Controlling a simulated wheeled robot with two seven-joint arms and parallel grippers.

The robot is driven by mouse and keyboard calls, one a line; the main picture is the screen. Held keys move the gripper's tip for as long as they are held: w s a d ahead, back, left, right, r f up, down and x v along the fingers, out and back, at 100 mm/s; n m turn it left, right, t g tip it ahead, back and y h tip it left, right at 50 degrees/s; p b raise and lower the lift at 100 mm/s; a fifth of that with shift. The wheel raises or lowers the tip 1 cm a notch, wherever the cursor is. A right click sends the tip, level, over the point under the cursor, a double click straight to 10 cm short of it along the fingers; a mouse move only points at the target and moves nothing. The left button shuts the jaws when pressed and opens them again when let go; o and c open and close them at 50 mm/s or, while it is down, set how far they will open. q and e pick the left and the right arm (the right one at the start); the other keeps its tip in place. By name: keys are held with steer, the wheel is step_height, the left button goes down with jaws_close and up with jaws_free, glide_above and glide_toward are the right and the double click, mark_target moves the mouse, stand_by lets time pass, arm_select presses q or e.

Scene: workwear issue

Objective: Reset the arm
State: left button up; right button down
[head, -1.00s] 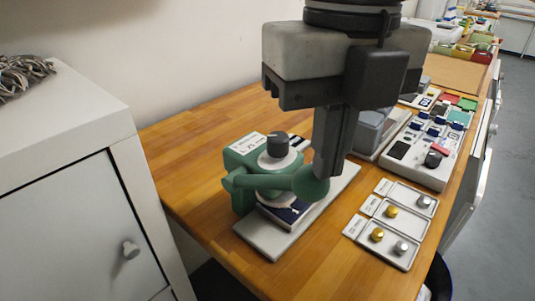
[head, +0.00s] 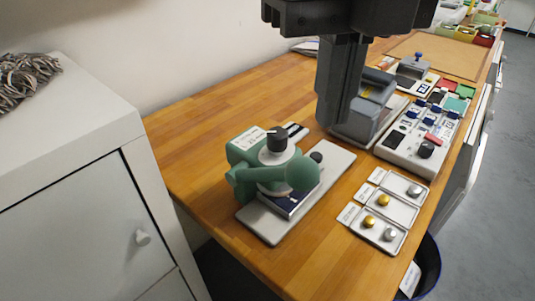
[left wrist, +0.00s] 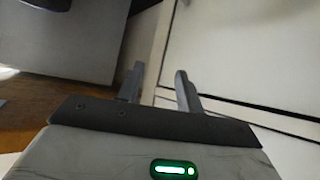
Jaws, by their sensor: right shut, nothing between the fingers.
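My right gripper (head: 338,125) hangs from the top of the head view, shut and empty, with its fingers pointing down. It is above and behind the green press-like device (head: 290,174) and clear of it in the picture. That device has a dark knob (head: 277,139) on top and stands on a pale base plate (head: 262,222) on the wooden table. My left gripper (left wrist: 160,72) shows only in the left wrist view. Its two fingers are apart with nothing between them, in front of white panels.
Small trays (head: 378,228) with gold and silver knobs lie at the right edge. A white cabinet (head: 70,180) stands left; the table's far left is bare.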

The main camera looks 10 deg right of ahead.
steer(key=shift+r, duration=0.15)
